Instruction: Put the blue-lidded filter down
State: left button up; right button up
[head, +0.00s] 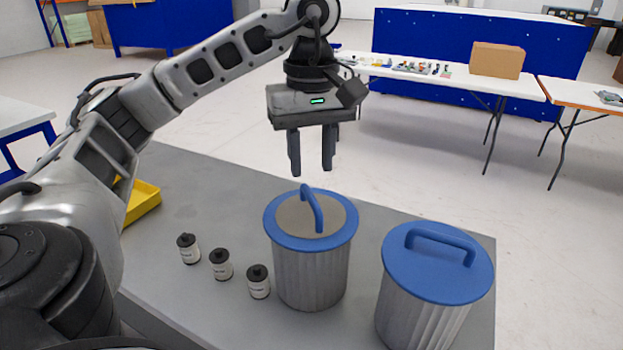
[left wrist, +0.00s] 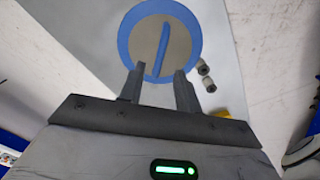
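A grey ribbed filter (head: 310,275) with a blue-rimmed lid, grey lid centre and blue handle stands upright on the grey table (head: 190,190). A second grey ribbed filter (head: 420,318) with an all-blue lid (head: 437,270) stands to its right. My left gripper (head: 312,170) is open and empty, fingers pointing down, just above the first filter's handle and apart from it. In the left wrist view, the blue-rimmed lid (left wrist: 184,15) and its handle (left wrist: 160,50) show beyond the two spread fingertips (left wrist: 157,75). My right gripper is out of view.
Three small black-capped bottles (head: 221,264) stand left of the filters. A yellow bin (head: 143,201) sits farther left, partly behind my arm. Bare table lies behind the bottles. White tables, one with a cardboard box (head: 497,60), stand in the background.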

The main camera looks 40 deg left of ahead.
pick_arm(q)
notch_tip(320, 180, up, 5)
jog(key=shift+f+p, duration=0.15)
jog(key=shift+p, duration=0.8)
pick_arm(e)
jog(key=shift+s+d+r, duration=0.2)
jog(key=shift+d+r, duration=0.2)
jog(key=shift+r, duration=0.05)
pick_arm(q)
jog(key=shift+f, duration=0.1)
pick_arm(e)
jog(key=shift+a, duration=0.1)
